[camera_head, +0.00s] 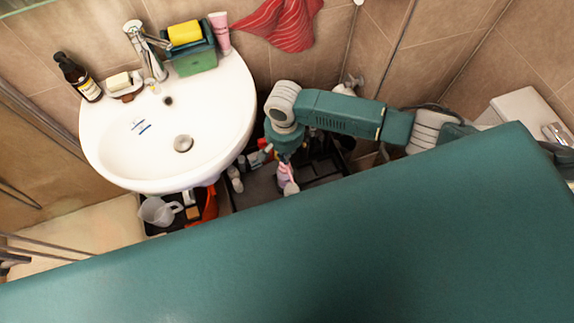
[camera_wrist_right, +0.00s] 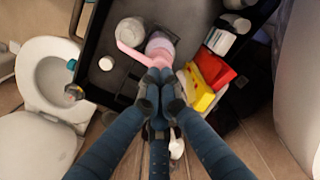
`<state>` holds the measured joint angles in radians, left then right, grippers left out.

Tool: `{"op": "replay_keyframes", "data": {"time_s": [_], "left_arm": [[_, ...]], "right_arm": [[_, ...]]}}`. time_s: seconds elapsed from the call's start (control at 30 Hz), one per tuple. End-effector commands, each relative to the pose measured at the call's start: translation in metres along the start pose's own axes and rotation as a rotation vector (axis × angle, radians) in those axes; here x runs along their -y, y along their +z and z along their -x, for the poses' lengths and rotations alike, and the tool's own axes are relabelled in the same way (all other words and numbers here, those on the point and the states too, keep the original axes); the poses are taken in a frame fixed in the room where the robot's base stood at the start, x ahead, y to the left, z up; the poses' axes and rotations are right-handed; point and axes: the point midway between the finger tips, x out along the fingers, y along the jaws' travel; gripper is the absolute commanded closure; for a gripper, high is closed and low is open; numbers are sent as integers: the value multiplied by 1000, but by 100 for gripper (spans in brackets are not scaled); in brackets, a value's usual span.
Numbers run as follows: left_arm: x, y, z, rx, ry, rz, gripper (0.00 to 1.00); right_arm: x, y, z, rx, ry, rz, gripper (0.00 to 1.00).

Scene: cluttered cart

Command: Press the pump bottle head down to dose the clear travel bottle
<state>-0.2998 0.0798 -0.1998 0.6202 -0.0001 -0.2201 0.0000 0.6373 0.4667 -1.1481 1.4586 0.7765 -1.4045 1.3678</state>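My right gripper (camera_head: 286,158) reaches down over the dark cart tray. The pink pump bottle (camera_head: 285,172) is right below it. In the right wrist view the fingertips (camera_wrist_right: 161,78) are drawn together at the edge of the pink pump head (camera_wrist_right: 158,58); whether they touch it I cannot tell. The pink spout points left, across the near edge of a round pale container (camera_wrist_right: 130,32), which looks like the clear travel bottle. A pale round top (camera_head: 291,188) shows beside the pump in the head view. The bottle body is mostly hidden. My left gripper is not in view.
Red and yellow boxes (camera_wrist_right: 206,82) stand close right of the fingers, with white bottles (camera_wrist_right: 220,40) behind. A small white jar (camera_wrist_right: 106,63) stands left on the tray.

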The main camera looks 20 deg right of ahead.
Motion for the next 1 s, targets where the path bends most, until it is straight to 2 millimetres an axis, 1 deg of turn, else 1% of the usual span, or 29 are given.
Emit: {"op": "replay_keyframes", "data": {"time_s": [0.77, 1.0], "left_arm": [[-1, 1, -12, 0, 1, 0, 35], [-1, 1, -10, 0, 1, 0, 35]], "right_arm": [[0, 0, -29, 0, 1, 0, 100], [0, 0, -27, 0, 1, 0, 100]]}}
